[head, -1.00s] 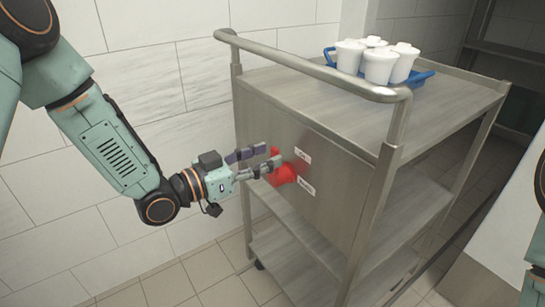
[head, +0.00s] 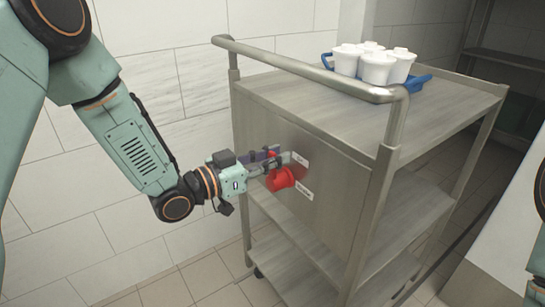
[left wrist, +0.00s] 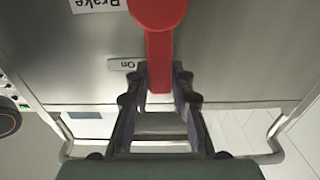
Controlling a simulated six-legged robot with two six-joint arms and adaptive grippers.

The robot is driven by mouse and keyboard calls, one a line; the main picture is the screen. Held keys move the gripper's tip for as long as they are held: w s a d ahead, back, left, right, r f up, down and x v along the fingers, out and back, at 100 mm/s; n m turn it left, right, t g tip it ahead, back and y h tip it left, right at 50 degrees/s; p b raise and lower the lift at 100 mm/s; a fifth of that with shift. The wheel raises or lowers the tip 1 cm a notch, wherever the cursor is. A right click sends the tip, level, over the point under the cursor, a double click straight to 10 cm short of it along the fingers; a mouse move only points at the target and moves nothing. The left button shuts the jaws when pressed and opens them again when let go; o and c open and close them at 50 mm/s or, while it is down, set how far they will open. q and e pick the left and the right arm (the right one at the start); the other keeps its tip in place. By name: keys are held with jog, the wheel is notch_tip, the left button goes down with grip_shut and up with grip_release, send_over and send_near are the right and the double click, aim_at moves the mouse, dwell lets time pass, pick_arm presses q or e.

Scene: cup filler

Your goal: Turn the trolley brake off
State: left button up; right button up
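The trolley brake is a red round knob (head: 281,179) with a lever on the trolley's (head: 430,115) grey end panel. In the left wrist view the red lever (left wrist: 159,55) runs from the round hub at the top down between my fingertips. A small "On" label (left wrist: 122,64) is beside the lever's end, and a "Brake" label (left wrist: 95,4) is near the hub, both upside down. My left gripper (head: 284,160) is at the panel, just above the knob. Its fingers (left wrist: 157,80) are open on either side of the lever, with a narrow gap visible. My right gripper is out of view.
A blue tray (head: 424,77) with several white lidded cups (head: 378,68) stands on the trolley's top. The trolley's handle bar (head: 300,68) runs above the panel. A tiled wall (head: 200,75) is behind on the left. Tiled floor shows at lower left.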

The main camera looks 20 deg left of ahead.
pick_arm(q)
grip_shut()
jog(key=shift+a, duration=0.1)
dwell(0.4)
jog(key=shift+w+a+n+p, duration=0.2)
jog(key=shift+n+p, duration=0.35)
jog(key=shift+n, duration=0.05)
jog(key=shift+w+a+f+n+p, duration=0.1)
jog(key=shift+w+a+n+p, duration=0.25)
jog(key=shift+n, duration=0.25)
jog(key=shift+w+a+f+n+p, duration=0.1)
jog(key=shift+a+n+p, duration=0.15)
jog(key=shift+n+p, duration=0.3)
jog(key=w+a+f+n, duration=0.3)
jog(key=f+n, duration=0.4)
jog(key=n, duration=0.7)
jog(key=shift+a+p, duration=0.4)
jog(key=shift+p, duration=0.05)
jog(key=shift+n, duration=0.35)
